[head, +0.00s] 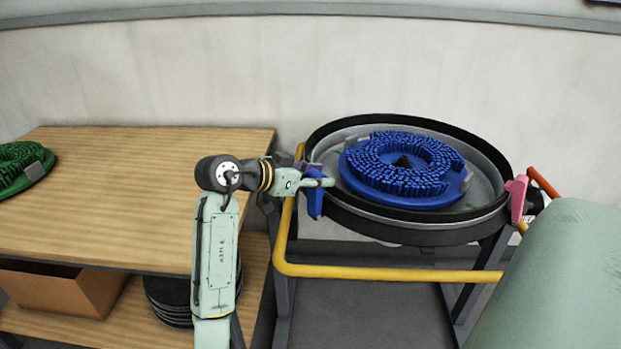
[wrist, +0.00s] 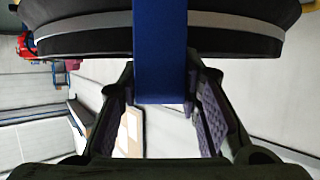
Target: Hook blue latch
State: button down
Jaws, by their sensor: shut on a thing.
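The blue latch (head: 315,203) hangs at the left rim of the round tank (head: 420,228). In the wrist view the blue latch (wrist: 160,50) is a broad upright strip in front of the tank's dark rim. My gripper (wrist: 161,80) has one finger on each side of the latch's lower end and is shut on it. In the head view my arm's end covers part of the latch, and the fingers are mostly hidden. I cannot tell whether the latch is hooked over the rim.
A blue brush disc (head: 403,168) lies in the tank. A pink latch (head: 517,197) is on the tank's right side. A yellow bar (head: 390,274) runs across the front. A wooden table (head: 110,215) with a green brush (head: 20,167) stands at left.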

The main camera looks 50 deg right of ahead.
jog(key=shift+s+d+r, duration=0.25)
jog(key=shift+d+r, duration=0.05)
jog(key=shift+d, duration=0.15)
jog(key=c, duration=1.4)
grip_release()
jog(key=shift+s, duration=0.1)
jog(key=shift+o, duration=1.2)
jog(key=shift+f, duration=0.1)
jog(key=shift+w+a, duration=0.1)
jog(key=shift+w, duration=0.1)
jog(key=shift+a, duration=0.2)
jog(key=v, duration=1.1)
jog(key=shift+a, duration=0.25)
